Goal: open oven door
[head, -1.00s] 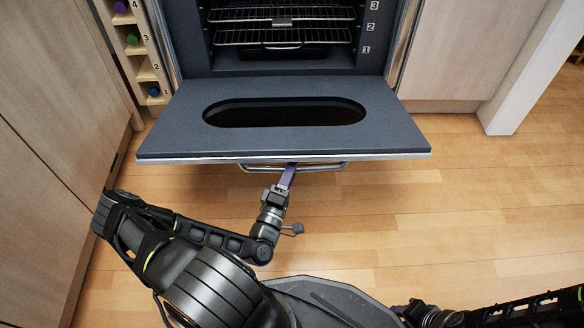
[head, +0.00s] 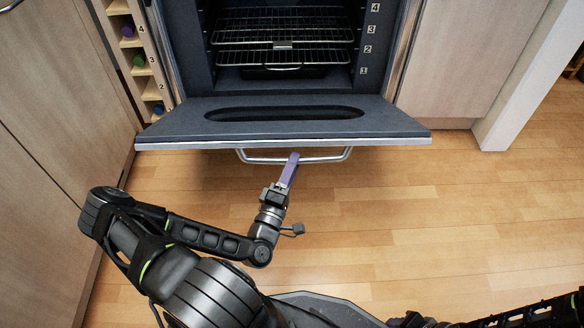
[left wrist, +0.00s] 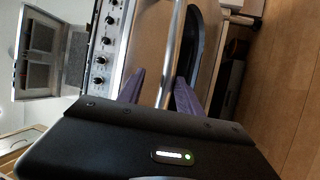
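The oven door (head: 180,125) is swung down and open, inner face up. Its inner face and long window (head: 285,113) look foreshortened, so it seems tilted. The silver bar handle (head: 335,157) sticks out past its front edge. My left gripper (head: 291,160) is at the middle of the handle, its purple finger crossing the bar. In the left wrist view, the handle (left wrist: 172,45) runs between the two purple fingers (left wrist: 159,74), which stand apart with a gap around it. I cannot tell whether they touch it. My right gripper is out of view.
The oven cavity with wire racks (head: 284,35) is exposed. A bottle rack (head: 135,60) and wooden cabinets (head: 50,110) stand on the left. A cabinet panel (head: 470,60) is on the right. The wooden floor (head: 470,200) at the right is clear. The wrist view shows several knobs (left wrist: 100,60).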

